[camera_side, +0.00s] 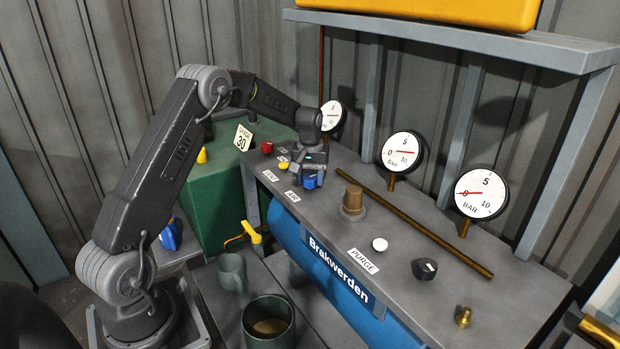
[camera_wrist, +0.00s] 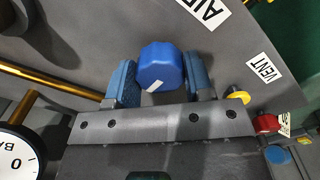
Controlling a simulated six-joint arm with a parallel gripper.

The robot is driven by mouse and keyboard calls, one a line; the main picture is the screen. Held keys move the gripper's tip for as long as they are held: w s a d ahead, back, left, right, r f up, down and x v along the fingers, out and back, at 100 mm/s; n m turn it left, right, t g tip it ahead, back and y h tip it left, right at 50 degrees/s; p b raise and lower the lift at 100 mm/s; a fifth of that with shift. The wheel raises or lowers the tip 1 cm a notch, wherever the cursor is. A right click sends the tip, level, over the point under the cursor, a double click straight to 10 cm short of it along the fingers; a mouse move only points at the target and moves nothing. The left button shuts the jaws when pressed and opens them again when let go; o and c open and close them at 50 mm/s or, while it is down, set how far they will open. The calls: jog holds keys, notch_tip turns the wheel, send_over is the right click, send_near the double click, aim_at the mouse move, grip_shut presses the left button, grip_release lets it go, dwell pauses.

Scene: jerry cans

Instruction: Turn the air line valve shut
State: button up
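The air line valve is a blue faceted knob (camera_side: 311,181) beside the "AIR" label (camera_side: 292,196) on the grey bench top. In the wrist view the blue knob (camera_wrist: 162,66) has a short white pointer mark on its lower edge, set at a slant. The "AIR" label (camera_wrist: 204,10) is above and right of it there. My gripper (camera_side: 308,177) is down at the knob. In the wrist view my gripper's blue-grey finger pads (camera_wrist: 162,80) stand on either side of the knob, very close to it. Whether they press on it is not clear.
A yellow knob (camera_side: 283,166) and red knob (camera_side: 267,147) stand close by, near the "VENT" label (camera_side: 270,175). A brown fitting (camera_side: 353,200) and brass rod (camera_side: 420,225) lie to the right. Gauges (camera_side: 402,151) stand behind. A blue tank (camera_side: 340,275) is below the front edge.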

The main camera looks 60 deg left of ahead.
aim_at(310, 177)
jog(key=o, duration=0.4)
jog(key=shift+r, duration=0.1)
notch_tip(310, 177, up, 14)
dwell(0.5)
jog(key=shift+f, duration=0.2)
